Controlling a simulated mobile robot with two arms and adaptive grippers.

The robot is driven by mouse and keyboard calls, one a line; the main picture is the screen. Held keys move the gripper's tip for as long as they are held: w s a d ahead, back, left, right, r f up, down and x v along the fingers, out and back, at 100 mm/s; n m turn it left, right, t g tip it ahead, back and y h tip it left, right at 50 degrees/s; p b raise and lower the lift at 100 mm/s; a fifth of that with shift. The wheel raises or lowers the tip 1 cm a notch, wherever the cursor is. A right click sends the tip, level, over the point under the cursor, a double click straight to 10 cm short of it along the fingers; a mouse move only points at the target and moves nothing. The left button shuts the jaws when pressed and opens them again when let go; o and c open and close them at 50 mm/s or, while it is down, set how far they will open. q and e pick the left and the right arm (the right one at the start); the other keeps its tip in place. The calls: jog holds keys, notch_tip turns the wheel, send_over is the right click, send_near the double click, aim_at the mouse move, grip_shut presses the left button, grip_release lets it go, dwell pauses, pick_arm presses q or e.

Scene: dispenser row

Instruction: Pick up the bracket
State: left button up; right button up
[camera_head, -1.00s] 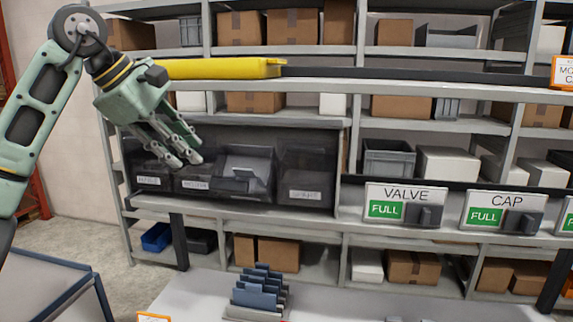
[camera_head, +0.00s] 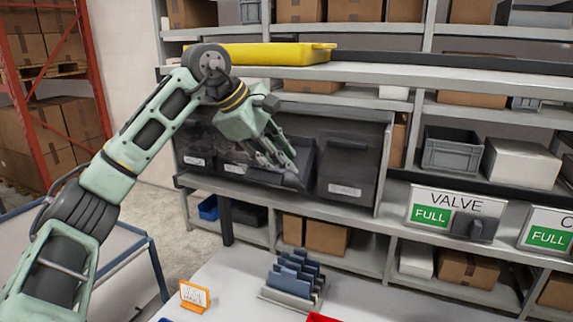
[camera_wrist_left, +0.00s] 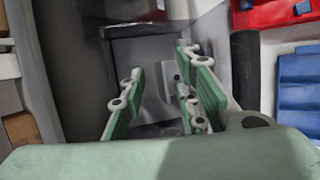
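My left gripper (camera_head: 277,166) reaches into the open, tilted-out dark bin (camera_head: 298,178) in the row of dispenser bins. In the left wrist view my left gripper (camera_wrist_left: 158,103) has its green fingers spread apart, pointing into the bin. A small grey piece (camera_wrist_left: 172,78), possibly the bracket, shows between and beyond the fingers. The fingers do not appear closed on it. Its full shape is hidden by the fingers and the dark bin. In the head view the bin's contents are hidden. My right gripper is not in view.
A closed dark bin (camera_head: 346,168) sits right of the open one. A yellow tray (camera_head: 262,53) lies on the shelf above. A blue slotted rack (camera_head: 293,280) stands on the table below, with a red tray (camera_head: 322,318) at the front edge. VALVE sign (camera_head: 455,212) is at right.

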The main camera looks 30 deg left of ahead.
pick_arm(q)
jog(key=shift+s+a, duration=0.15)
jog(key=shift+a, duration=0.05)
jog(key=shift+s+a+r, duration=0.1)
jog(key=shift+s+a, duration=0.05)
jog(key=shift+s, duration=0.05)
jog(key=shift+c, duration=0.4)
jog(key=shift+a, duration=0.1)
jog(key=shift+c, duration=1)
jog(key=shift+w+d, duration=0.1)
jog(key=shift+d, duration=0.1)
grip_shut()
jog(key=shift+r+b, duration=0.15)
jog(key=shift+b, duration=0.3)
notch_tip(320, 180, up, 11)
jog(key=s+d+b, duration=0.1)
jog(key=s+b, duration=0.6)
jog(key=s, duration=1.3)
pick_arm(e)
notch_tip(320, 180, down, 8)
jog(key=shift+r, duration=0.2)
